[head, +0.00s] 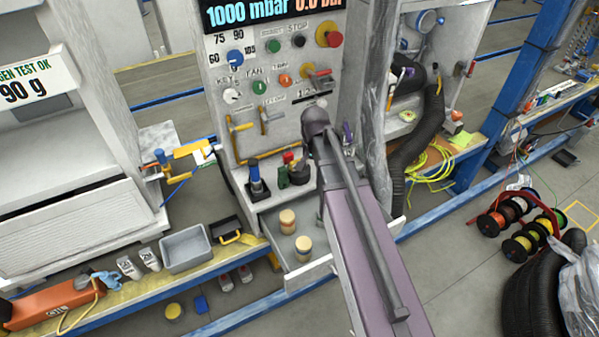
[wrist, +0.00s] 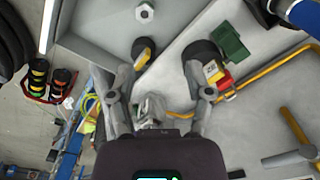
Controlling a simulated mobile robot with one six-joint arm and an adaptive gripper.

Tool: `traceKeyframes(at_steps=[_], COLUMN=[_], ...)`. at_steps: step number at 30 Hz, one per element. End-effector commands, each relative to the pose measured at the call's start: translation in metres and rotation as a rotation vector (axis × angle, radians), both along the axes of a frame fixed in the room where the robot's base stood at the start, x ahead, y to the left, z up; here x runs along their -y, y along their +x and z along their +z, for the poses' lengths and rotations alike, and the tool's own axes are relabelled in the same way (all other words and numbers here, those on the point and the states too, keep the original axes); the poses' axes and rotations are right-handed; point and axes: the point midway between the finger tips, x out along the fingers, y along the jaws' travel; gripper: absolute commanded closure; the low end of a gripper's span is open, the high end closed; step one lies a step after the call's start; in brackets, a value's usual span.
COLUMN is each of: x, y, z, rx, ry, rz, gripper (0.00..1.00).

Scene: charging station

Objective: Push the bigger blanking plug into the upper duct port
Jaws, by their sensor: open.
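My gripper (wrist: 172,58) is open in the wrist view, its two fingers spread with no object clearly held between them. In the head view my arm hides most of it. A dark rounded piece (wrist: 200,52) shows by the right fingertip; I cannot tell whether it is a blanking plug or part of the finger. Two short cream and tan cylinders, one (head: 287,221) behind the other (head: 303,248), stand in the open drawer (head: 278,255); I cannot tell whether they are plugs. The upper duct port cannot be clearly picked out.
The control panel (head: 220,120) has knobs and projecting yellow handles. A blue and black item (head: 257,182) and a green block (head: 283,177) stand on the ledge; the block also shows in the wrist view (wrist: 232,42). A black hose (head: 428,130) hangs at right. A grey bin (head: 185,250) stands left.

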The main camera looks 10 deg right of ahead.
Motion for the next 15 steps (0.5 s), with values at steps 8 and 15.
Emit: traceKeyframes(at_steps=[8, 15], x=[-0.008, -0.014], y=[0.092, 0.142], z=[0.005, 0.008], rx=[0.0, 0.0], ry=[0.0, 0.0], rz=[-0.384, -0.637], gripper=[0.34, 0.34])
